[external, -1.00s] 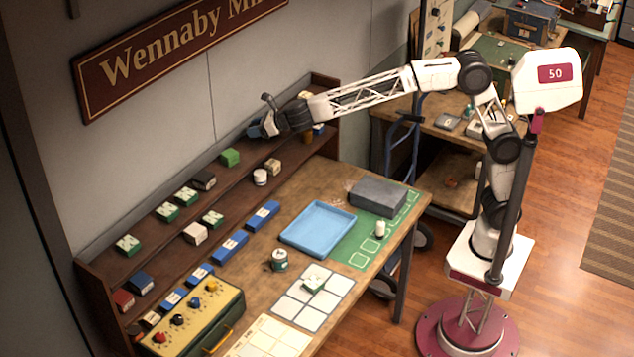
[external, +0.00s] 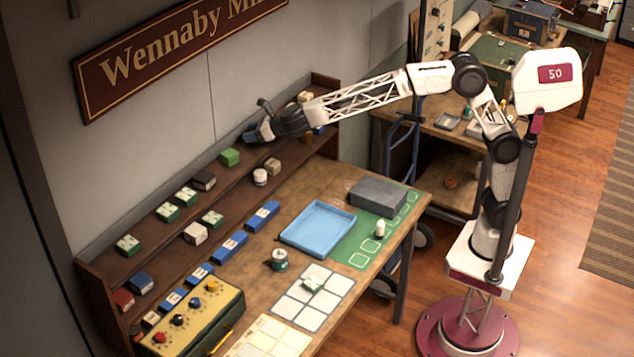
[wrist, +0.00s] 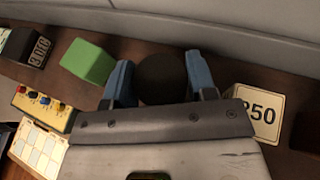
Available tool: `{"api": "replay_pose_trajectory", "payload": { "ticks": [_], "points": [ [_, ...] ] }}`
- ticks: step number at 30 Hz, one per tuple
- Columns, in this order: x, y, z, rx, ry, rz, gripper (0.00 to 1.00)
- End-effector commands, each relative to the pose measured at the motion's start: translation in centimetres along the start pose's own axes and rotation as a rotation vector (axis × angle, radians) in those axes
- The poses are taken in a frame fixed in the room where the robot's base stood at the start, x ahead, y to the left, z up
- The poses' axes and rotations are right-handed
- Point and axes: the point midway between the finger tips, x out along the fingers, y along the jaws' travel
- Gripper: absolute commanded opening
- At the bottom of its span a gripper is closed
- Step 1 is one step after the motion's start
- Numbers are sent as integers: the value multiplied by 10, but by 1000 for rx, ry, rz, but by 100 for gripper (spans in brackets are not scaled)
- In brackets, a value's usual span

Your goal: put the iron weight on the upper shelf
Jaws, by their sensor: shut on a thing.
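The iron weight shows as a dark round thing (wrist: 162,78) between the two blue fingers of my gripper (wrist: 160,82) in the wrist view. My gripper is shut on it. In the external view my gripper (external: 256,132) is at the far end of the brown upper shelf (external: 148,230), close to the wall. The weight cannot be made out there. In the wrist view the upper shelf (wrist: 222,72) lies below and around the fingers. I cannot tell whether the weight touches the shelf.
A dark block (external: 204,180) and several green blocks share the upper shelf. A blue tray (external: 284,236) lies on the table below.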

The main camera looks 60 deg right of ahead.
Motion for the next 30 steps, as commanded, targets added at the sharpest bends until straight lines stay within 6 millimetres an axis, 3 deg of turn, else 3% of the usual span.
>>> {"api": "replay_pose_trajectory", "payload": {
  "ticks": [6, 21, 22, 27, 30],
  "points": [
    [4, 0, -11, -1, -2, 0, 4],
    [6, 0, -14, 0, -2, 0, 4],
    [7, 0, -16, -1, -1, 0, 53],
    [7, 0, -16, 0, -1, 0, 77],
    [7, 0, -16, 0, -1, 0, 77]
  ]
}}
